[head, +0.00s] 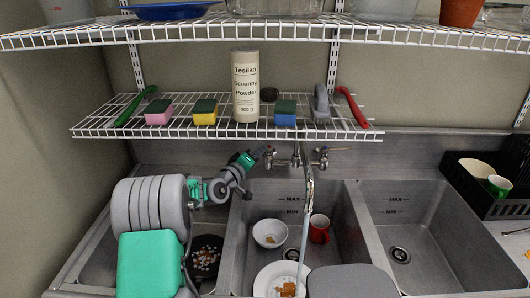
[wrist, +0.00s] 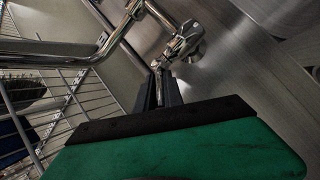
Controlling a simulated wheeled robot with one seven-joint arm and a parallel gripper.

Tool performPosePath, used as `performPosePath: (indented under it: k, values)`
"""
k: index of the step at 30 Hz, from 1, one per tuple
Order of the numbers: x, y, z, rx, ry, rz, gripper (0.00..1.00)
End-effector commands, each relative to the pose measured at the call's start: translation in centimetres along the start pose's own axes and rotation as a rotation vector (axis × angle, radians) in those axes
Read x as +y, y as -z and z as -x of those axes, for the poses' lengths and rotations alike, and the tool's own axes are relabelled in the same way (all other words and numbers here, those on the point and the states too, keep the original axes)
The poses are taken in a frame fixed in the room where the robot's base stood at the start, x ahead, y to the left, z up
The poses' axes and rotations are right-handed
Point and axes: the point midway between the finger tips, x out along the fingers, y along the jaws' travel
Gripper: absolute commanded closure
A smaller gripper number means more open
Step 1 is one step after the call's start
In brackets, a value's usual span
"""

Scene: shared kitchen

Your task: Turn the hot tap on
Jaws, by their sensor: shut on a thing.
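A chrome wall tap (head: 297,160) with a handle on each side is mounted above the middle sink. My gripper (head: 265,152) reaches in from the left at the left handle. In the wrist view, my gripper (wrist: 160,88) is shut on the lever of this tap handle (wrist: 157,68), with the chrome valve body (wrist: 184,42) just beyond. The right handle (head: 322,156) stands free. The spout (head: 308,182) points down over the middle sink, and a pale streak like running water (head: 303,235) shows below it. I cannot make out any hot or cold marking.
A wire shelf (head: 375,132) with sponges, a scouring powder can (head: 245,85) and brushes hangs close above my gripper. The middle sink holds a white bowl (head: 270,233), a red mug (head: 319,229) and a plate (head: 268,279). The right sink (head: 415,225) is empty.

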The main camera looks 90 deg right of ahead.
Motion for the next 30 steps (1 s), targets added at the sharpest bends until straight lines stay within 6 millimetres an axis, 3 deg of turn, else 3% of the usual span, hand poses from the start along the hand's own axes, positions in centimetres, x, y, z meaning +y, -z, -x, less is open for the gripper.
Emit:
performPosePath:
  k: [6,7,15,23,30]
  values:
    - [0.2,0.1,0.0,-0.001,-0.003,-0.001,1.0]
    - [0.2,0.0,0.0,-0.001,-0.003,-0.001,0.86]
    - [0.0,0.1,0.0,-0.001,-0.002,0.0,0.66]
    - [0.0,0.0,0.3,-0.001,-0.001,0.001,0.66]
    - [-0.3,0.0,4.7,0.002,0.001,0.002,0.66]
